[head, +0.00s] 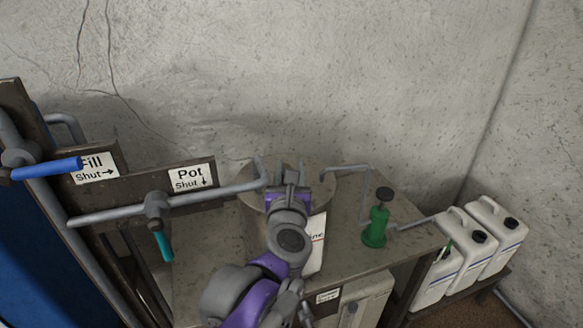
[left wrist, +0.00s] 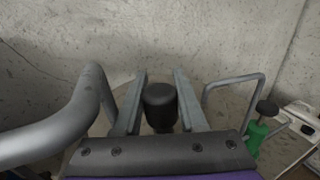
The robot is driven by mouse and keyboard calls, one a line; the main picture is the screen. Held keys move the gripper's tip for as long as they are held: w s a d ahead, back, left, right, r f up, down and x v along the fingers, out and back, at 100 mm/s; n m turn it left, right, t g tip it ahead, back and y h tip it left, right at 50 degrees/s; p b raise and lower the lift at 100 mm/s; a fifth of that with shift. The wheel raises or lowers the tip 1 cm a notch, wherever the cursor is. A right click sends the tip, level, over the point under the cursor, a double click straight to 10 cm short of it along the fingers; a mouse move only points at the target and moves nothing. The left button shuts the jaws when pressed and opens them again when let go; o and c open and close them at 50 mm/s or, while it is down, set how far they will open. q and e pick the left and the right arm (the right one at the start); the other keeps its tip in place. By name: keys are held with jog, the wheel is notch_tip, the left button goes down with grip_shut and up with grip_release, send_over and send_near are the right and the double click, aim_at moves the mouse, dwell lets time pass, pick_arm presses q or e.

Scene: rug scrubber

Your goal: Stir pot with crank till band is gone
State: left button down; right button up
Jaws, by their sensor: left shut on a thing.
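The grey pot (head: 257,222) stands on a metal bench, its top and front largely covered by my left arm. My left gripper (head: 290,168) is over the pot's top. In the left wrist view the black knob of the crank (left wrist: 160,100) stands between the two fingers (left wrist: 160,104), and the gripper is shut on it. The rest of the crank and the pot's inside are hidden, and I cannot see a band. My right gripper is not in view.
Pipes flank the pot. At left are a blue fill lever (head: 47,168), a teal pot lever (head: 163,246) and signs reading "Shut". At right are a green pump (head: 376,225) and white jugs (head: 497,238). A concrete wall (head: 300,70) stands behind.

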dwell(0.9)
pick_arm(q)
jog(key=shift+c, duration=2.3)
grip_release()
jog(key=shift+a, duration=0.1)
jog(key=shift+s, duration=0.1)
jog(key=shift+s, duration=0.3)
jog(key=s, duration=1)
jog(key=shift+b, duration=0.4)
